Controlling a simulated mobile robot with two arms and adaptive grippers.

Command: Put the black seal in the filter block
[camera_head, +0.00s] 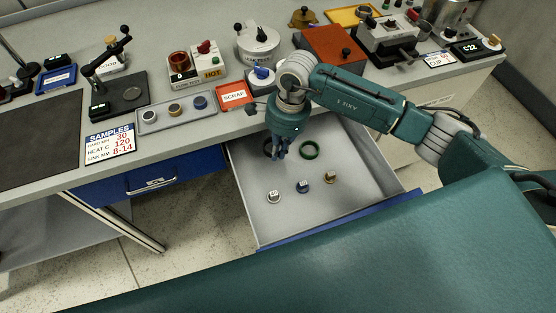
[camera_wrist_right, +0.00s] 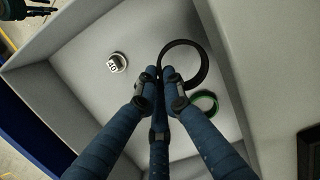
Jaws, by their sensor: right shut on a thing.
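The black seal (camera_wrist_right: 205,62) is a thin dark ring in the open drawer. My right gripper (camera_wrist_right: 161,78) is shut on its near left edge in the wrist view. In the head view my right gripper (camera_head: 281,153) points down into the drawer, and the seal (camera_head: 266,149) shows partly beside its fingers. A green ring (camera_head: 317,152) lies just right of the gripper; it also shows in the wrist view (camera_wrist_right: 213,103). I cannot tell for sure which bench device is the filter block.
The drawer (camera_head: 235,175) also holds several small knobs, one white-topped (camera_head: 274,197). On the bench stand a grey sample tray (camera_head: 150,126), a red scrap tray (camera_head: 234,96), a brown-red block (camera_head: 338,60) and a metal clamp device (camera_head: 385,38).

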